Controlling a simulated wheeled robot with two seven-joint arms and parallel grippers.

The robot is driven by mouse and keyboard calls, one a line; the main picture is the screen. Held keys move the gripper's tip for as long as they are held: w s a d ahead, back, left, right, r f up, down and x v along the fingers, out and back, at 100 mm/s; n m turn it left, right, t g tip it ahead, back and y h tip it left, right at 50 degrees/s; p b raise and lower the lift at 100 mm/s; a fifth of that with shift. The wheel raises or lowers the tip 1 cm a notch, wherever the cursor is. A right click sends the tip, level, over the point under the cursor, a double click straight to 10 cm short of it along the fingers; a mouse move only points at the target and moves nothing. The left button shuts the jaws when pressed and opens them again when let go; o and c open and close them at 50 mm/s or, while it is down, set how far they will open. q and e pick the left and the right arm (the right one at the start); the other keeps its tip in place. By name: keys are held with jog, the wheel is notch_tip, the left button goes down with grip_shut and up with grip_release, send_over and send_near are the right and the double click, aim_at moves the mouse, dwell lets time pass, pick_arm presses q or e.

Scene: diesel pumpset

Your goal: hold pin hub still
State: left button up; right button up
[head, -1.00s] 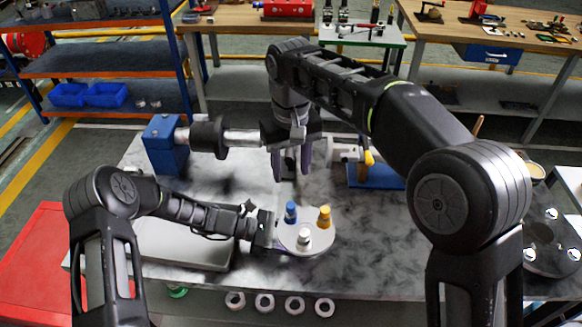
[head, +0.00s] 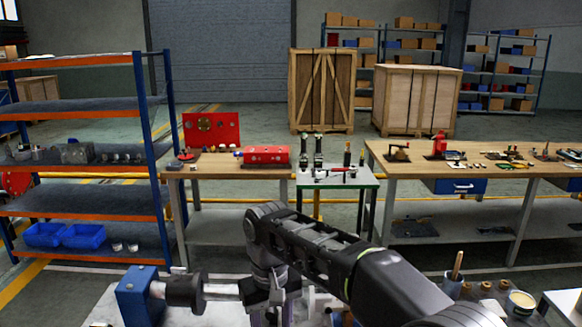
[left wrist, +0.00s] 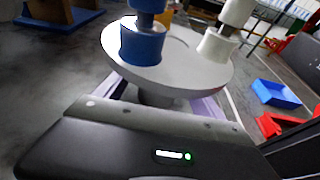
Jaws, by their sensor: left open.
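The pin hub (left wrist: 175,68) is a pale round disc on a short stem, seen in the left wrist view. A blue pin (left wrist: 142,42) and a white pin (left wrist: 216,46) stand upright on it. My left gripper (left wrist: 160,97) is open, with its purple fingers on either side of the stem below the disc; contact cannot be told. The hub and left gripper are outside the head view. My right gripper (head: 270,316) is at the bottom edge of the head view, its fingertips cut off.
A dark and silver shaft (head: 185,291) on a blue block (head: 138,294) stands left of my right gripper. Pots (head: 522,304) stand at lower right.

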pick_arm(q)
jog(key=v, duration=1.1)
jog(key=shift+a+r, duration=0.1)
jog(key=shift+a, duration=0.2)
jog(key=shift+s, duration=0.1)
